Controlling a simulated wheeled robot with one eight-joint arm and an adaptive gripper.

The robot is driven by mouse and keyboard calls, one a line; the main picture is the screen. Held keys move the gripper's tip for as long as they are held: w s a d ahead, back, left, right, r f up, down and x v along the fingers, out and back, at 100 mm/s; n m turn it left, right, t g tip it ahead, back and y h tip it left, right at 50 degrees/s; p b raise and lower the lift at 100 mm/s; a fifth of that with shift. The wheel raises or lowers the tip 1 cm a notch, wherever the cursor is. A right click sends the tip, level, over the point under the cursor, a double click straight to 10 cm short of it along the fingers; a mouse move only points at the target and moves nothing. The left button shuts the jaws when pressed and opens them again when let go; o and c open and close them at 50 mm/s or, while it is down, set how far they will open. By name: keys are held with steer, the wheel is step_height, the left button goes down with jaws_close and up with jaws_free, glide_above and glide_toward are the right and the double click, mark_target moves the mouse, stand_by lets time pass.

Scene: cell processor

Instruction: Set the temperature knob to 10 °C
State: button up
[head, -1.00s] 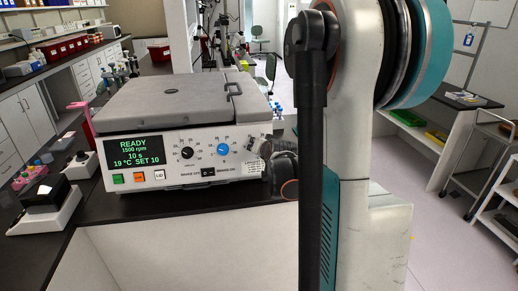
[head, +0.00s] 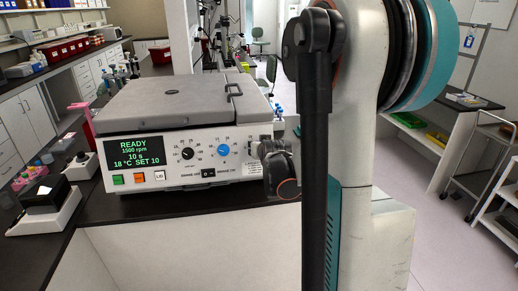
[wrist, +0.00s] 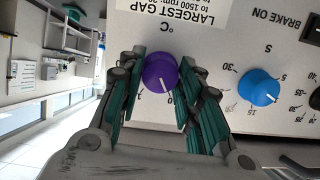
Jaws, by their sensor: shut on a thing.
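The cell processor (head: 180,145) stands on the dark bench; its green-lettered display (head: 140,151) reads READY, 1500 rpm, 10 s, 18 °C SET 10. The purple temperature knob (wrist: 160,73) sits below the °C mark in the wrist view, its white pointer line toward the lower edge of the picture. Most of its printed scale is hidden by the fingers. My gripper (wrist: 163,62) is shut on the knob, one finger on each side. In the head view my gripper (head: 276,166) is at the panel's right end and the knob is hidden.
A blue knob (wrist: 258,87) is close to the right of my fingers in the wrist view. A black knob (head: 187,153), coloured buttons (head: 139,178) and a brake switch (head: 208,173) are on the same panel. A small dark device (head: 47,195) stands at the left.

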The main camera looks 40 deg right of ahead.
steer(key=shift+f, duration=0.1)
steer(key=o, duration=1.1)
steer(key=shift+c, duration=0.2)
steer(key=shift+s, duration=0.1)
steer(key=v, duration=0.7)
steer(key=shift+a, duration=0.15)
